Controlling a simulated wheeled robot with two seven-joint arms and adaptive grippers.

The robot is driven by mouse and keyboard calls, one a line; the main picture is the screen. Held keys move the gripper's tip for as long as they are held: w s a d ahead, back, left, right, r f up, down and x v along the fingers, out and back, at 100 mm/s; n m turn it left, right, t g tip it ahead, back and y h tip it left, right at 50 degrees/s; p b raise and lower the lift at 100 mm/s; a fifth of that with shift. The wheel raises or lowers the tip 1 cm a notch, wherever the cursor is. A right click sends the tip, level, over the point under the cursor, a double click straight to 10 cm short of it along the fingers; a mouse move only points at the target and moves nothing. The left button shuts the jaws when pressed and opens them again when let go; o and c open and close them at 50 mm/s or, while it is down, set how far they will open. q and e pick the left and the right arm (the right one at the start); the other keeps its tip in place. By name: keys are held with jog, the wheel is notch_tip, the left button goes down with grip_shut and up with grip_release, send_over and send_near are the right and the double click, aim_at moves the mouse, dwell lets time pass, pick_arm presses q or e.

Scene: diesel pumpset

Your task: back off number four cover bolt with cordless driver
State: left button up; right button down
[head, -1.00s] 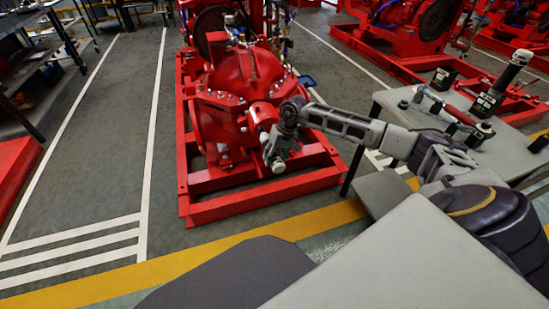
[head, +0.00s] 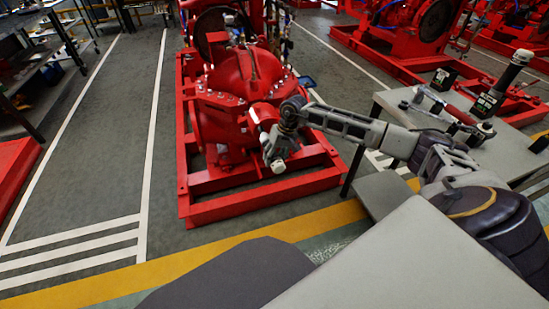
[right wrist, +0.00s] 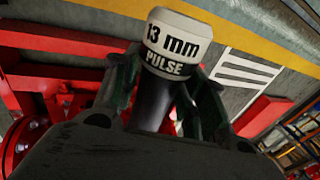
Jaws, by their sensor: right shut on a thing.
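My right gripper (head: 276,152) is shut on the cordless driver, beside the front right of the red pump casing (head: 240,72). In the right wrist view the driver's dark body and white end (right wrist: 172,45), marked "13 mm PULSE", stand between my fingers. Its white end also shows small in the head view (head: 278,167). The bolts (head: 207,94) along the casing's flange are small; I cannot read their numbers or tell which is number four. I cannot see the driver touching a bolt. My left gripper is not in view.
A grey bench (head: 515,150) at the right holds a black tool with a white end (head: 502,80) and other tools. The red base frame (head: 240,207) surrounds the pump's foot. Other red pumpsets stand behind right. The floor at left is clear.

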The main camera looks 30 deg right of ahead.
aim_at(281, 162)
jog(key=shift+r, duration=0.1)
jog(key=shift+w+b, duration=0.4)
jog(key=shift+b, duration=0.05)
dwell(0.4)
jog(key=shift+s, duration=0.15)
dwell(0.4)
jog(key=shift+w+d+b, duration=0.15)
jog(key=shift+w+b, duration=0.2)
jog(key=shift+b, duration=0.05)
dwell(1.4)
jog(key=shift+s+r, duration=0.1)
jog(key=shift+r, duration=0.05)
dwell(1.1)
jog(key=shift+s, duration=0.2)
dwell(0.5)
jog(key=shift+s+a, duration=0.25)
jog(key=shift+s, duration=0.55)
jog(key=shift+s+a, duration=0.2)
jog(key=shift+s, duration=0.6)
jog(key=shift+s+a, duration=0.25)
jog(key=shift+s, duration=0.55)
jog(key=shift+s+d+f, duration=0.1)
jog(key=shift+s+f, duration=0.05)
jog(key=shift+f, duration=0.05)
